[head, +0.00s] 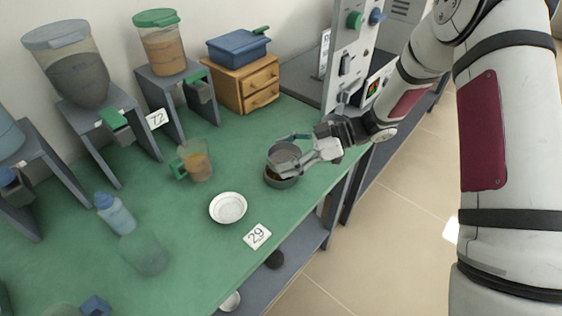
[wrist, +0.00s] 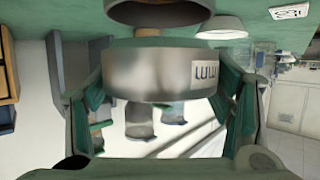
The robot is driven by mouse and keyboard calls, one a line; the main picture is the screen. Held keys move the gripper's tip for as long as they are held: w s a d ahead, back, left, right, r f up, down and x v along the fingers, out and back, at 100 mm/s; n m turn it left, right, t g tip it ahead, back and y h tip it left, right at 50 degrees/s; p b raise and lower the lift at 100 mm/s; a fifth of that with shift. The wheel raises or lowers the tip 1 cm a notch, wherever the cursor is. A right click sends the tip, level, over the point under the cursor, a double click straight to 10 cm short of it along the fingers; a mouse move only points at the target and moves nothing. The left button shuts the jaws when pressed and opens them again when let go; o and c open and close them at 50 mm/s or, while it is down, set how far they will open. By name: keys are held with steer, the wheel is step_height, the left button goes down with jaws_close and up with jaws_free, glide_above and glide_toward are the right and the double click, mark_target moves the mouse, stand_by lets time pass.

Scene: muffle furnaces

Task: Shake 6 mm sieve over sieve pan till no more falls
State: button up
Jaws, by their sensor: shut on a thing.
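The sieve (head: 284,155) is a round grey metal ring. My gripper (head: 312,154) is shut on it, with one finger on each side. In the wrist view the sieve (wrist: 155,72) fills the space between the green-padded fingers, and part of a label reading "mm" shows on its wall. The sieve pan (head: 281,181), a dark shallow round dish, stands on the green bench just below the sieve. The pan's wall also shows at the top of the wrist view (wrist: 160,14). The sieve appears a little above the pan. The contents of both are hidden or too small to tell.
A white dish (head: 228,208) and a card marked 29 (head: 257,237) lie left of the pan. A jug (head: 196,162), a blue-capped bottle (head: 117,214) and hoppers (head: 162,45) stand farther left. Wooden drawers (head: 246,82) are behind; a control panel (head: 350,55) is at right.

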steer(key=shift+a+r+p, duration=0.25)
steer(key=shift+r+p, duration=0.1)
steer(key=shift+r, duration=0.4)
steer(key=shift+a+r+p, duration=0.25)
steer(key=shift+r+p, duration=0.05)
steer(key=shift+r, duration=0.45)
